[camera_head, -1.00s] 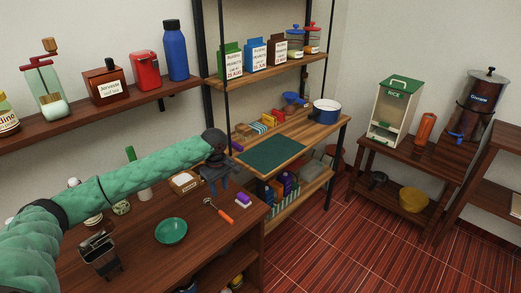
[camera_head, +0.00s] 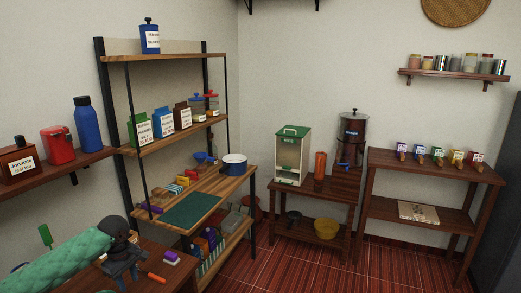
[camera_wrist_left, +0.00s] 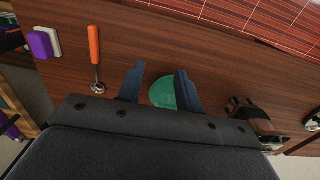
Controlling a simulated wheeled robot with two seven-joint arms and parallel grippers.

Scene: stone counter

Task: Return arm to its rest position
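My left arm comes in from the lower left of the head view in a green padded sleeve. Its dark left gripper (camera_head: 124,274) is above the wooden table (camera_head: 178,277), low in the picture. In the left wrist view the two blue-grey fingers of the left gripper (camera_wrist_left: 160,75) are apart with nothing held between them. My right gripper is not seen.
An orange-handled utensil (camera_wrist_left: 94,48) and a purple-and-white block (camera_wrist_left: 42,43) lie on the table. A dark object (camera_wrist_left: 246,110) stands on the other side of the bowl. A shelf rack with a green mat (camera_head: 191,211) stands beyond the table. Red floor (camera_head: 282,264) is open to the right.

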